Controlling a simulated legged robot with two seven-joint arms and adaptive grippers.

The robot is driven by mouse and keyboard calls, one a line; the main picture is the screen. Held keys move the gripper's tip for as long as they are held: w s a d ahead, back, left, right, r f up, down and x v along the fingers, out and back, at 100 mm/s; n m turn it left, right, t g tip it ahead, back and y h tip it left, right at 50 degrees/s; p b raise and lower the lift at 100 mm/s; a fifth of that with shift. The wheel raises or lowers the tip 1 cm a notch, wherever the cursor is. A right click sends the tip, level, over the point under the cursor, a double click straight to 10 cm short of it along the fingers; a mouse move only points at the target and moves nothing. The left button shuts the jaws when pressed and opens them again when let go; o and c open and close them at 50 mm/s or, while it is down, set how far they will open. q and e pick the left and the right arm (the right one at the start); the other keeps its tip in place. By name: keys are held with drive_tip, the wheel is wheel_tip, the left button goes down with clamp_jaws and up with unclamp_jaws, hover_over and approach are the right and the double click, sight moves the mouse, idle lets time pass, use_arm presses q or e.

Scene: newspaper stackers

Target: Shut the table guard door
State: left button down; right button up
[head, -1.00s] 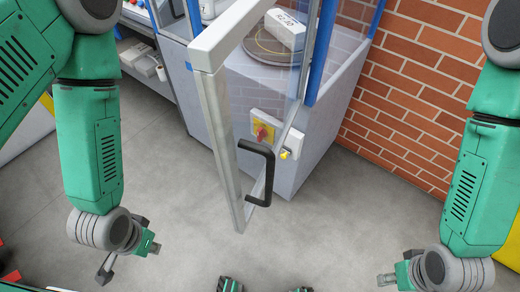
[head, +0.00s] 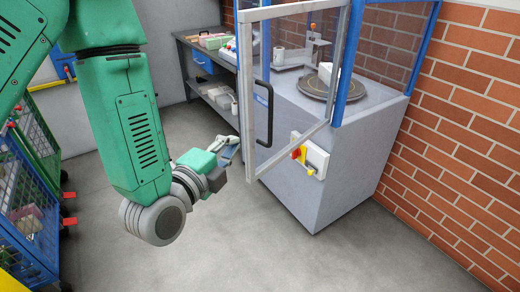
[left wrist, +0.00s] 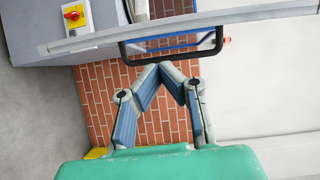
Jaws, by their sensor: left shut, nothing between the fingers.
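The table guard door (head: 247,165) is a clear panel in a pale metal frame. It stands open, swung out from the blue-framed enclosure above the grey cabinet (head: 335,165). Its black bar handle (head: 270,120) is on the door's left side; in the left wrist view the handle (left wrist: 217,42) lies just beyond my fingertips. My left gripper (head: 228,150) is low beside the door's free edge, with the fingers shut and empty. In the left wrist view its fingertips (left wrist: 163,68) meet close to the handle; I cannot tell whether they touch it. My right gripper is out of view.
A round turntable (head: 320,88) with a white block is inside the enclosure. A red and yellow switch (head: 299,153) is on the cabinet front. A workbench (head: 205,60) stands behind, blue mesh carts (head: 30,225) at left, a brick wall (head: 465,140) at right. The front floor is clear.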

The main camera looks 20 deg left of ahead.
sight(255, 120)
use_arm(q)
drive_tip(key=w, duration=0.3)
drive_tip(key=w+d, duration=0.1)
drive_tip(key=w, duration=0.2)
drive_tip(key=w+d+r, duration=0.1)
drive_tip(key=w, duration=0.2)
drive_tip(key=shift+w+d+p, duration=0.15)
drive_tip(key=shift+d+p, duration=0.05)
drive_tip(key=shift+p, duration=0.2)
drive_tip(key=shift+w+f, duration=0.1)
drive_tip(key=shift+w, duration=0.2)
drive_tip(key=shift+a, duration=0.1)
drive_tip(key=shift+a, duration=0.2)
